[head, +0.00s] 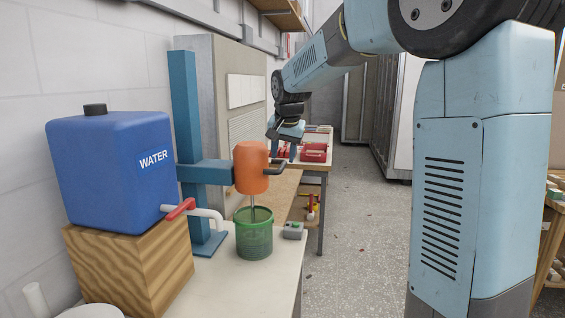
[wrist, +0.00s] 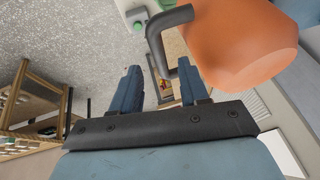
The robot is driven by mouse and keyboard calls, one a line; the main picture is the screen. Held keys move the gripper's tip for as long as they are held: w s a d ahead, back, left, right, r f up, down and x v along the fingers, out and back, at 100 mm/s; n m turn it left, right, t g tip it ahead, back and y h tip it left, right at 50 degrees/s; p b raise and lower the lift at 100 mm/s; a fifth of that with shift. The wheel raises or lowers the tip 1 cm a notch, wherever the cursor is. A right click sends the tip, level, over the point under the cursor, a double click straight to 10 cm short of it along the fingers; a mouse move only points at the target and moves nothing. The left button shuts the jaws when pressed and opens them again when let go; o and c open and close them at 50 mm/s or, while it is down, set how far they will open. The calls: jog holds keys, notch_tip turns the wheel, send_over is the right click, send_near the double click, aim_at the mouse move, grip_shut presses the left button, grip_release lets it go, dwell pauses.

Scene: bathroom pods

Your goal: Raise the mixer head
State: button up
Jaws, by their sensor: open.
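The orange mixer head (head: 251,170) sits on a teal upright stand (head: 186,110). Its grey shaft goes down into a green bucket (head: 254,243). A dark bent handle (head: 275,166) sticks out from the right side of the head. My gripper (head: 284,153) is open and empty, pointing down just above and beside the handle. In the wrist view, my gripper (wrist: 158,68) has the handle (wrist: 155,45) showing at and between its fingertips. I cannot tell whether they touch. The orange head (wrist: 240,40) lies close beside the right finger.
A blue water tank (head: 112,170) with a red-levered tap stands on a wooden block (head: 130,262) at left. A small grey box with a green button (head: 292,230) sits right of the bucket. Red items (head: 314,153) lie on a table behind.

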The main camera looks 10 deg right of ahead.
aim_at(282, 165)
jog(key=shift+x, duration=1.8)
grip_shut()
